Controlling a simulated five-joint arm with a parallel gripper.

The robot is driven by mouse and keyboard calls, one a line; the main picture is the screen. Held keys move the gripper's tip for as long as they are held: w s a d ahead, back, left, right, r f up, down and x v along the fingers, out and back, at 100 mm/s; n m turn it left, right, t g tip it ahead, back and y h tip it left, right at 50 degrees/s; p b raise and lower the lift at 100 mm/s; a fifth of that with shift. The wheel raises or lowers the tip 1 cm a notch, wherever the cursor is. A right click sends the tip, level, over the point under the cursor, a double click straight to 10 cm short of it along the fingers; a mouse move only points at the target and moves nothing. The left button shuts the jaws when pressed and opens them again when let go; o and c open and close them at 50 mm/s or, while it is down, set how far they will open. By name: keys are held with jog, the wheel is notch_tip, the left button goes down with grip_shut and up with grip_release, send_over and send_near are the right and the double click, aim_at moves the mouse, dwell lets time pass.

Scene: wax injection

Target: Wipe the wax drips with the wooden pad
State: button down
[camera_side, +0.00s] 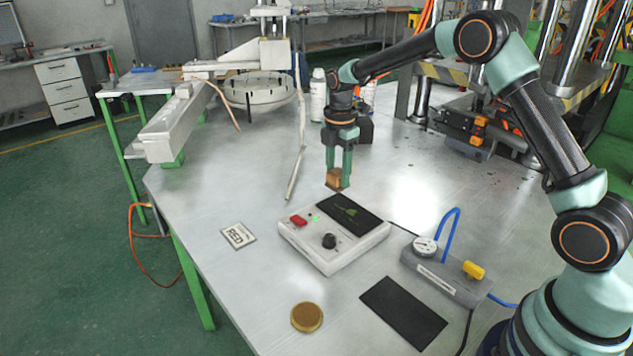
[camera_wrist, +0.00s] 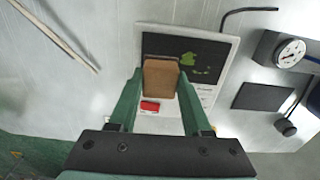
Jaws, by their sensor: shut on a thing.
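My gripper (camera_side: 339,178) is shut on the wooden pad (camera_side: 333,178), a small brown block. In the wrist view the wooden pad (camera_wrist: 160,79) sits between the two green fingers of my gripper (camera_wrist: 160,85). The pad is above or at the far edge of a white control box (camera_side: 335,247) with a black panel (camera_side: 349,212); I cannot tell whether it touches. Green marks show on the dark panel in both views; in the wrist view they form a green patch (camera_wrist: 188,59). I cannot make out separate wax drips.
A grey gauge block (camera_side: 445,273) with blue hoses stands at right. A thin rod (camera_side: 297,172) lies at left.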

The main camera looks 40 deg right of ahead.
aim_at(337, 189)
jog(key=shift+f, duration=2)
jog(key=shift+s+f, duration=0.5)
jog(key=shift+f, duration=0.05)
jog(key=shift+s, duration=3.75)
jog(key=shift+w, duration=4.1)
jog(key=shift+w+r, duration=0.1)
jog(key=shift+w, duration=0.1)
jog(key=shift+r, duration=3.95)
